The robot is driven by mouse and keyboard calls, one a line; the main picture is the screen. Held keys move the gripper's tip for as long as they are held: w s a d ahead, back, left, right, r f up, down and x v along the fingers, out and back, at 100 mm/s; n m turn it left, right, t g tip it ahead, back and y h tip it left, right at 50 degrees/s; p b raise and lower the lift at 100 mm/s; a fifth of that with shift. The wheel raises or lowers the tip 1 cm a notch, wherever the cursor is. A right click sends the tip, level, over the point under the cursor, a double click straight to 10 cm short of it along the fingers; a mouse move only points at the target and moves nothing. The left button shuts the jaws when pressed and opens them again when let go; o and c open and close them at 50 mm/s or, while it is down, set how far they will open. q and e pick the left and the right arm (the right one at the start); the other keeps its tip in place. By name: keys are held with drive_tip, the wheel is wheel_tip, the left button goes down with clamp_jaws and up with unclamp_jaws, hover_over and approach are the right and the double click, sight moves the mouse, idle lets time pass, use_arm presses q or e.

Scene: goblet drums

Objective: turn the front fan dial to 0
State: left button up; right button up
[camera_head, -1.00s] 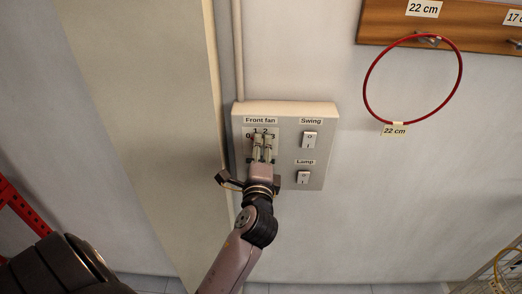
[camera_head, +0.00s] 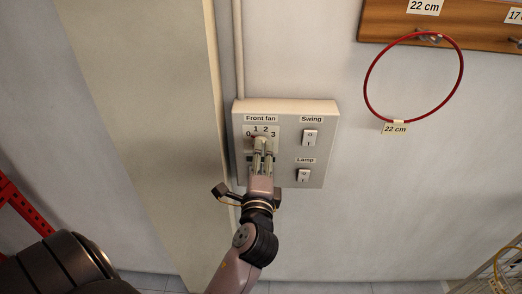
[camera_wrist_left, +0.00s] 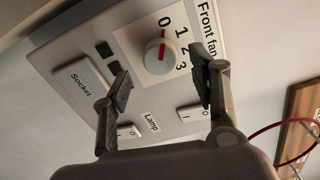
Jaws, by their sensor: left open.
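The front fan dial (camera_wrist_left: 158,56) is a round white knob with a red line, on a plate marked 0 to 3. In the left wrist view its red line points at the 0. My left gripper (camera_wrist_left: 163,76) is open, its two fingers apart, with the dial visible between and beyond them. In the head view the left gripper (camera_head: 263,150) is in front of the dial's plate and covers most of the dial. I cannot tell any contact, but the fingers look clear of the knob. My right gripper is not in view.
The grey switch panel (camera_head: 285,175) also bears a Swing switch (camera_head: 310,137) and a Lamp switch (camera_head: 304,175). A socket cover (camera_wrist_left: 80,84) shows in the wrist view. A red hoop (camera_head: 367,73) hangs from a wooden board (camera_head: 470,32) at the right. A pipe runs up the wall.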

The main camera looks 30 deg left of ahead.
use_arm(q)
drive_tip(key=v, duration=0.3)
drive_tip(key=shift+s+d, duration=0.1)
drive_tip(key=shift+d, duration=0.05)
drive_tip(key=shift+f, duration=0.1)
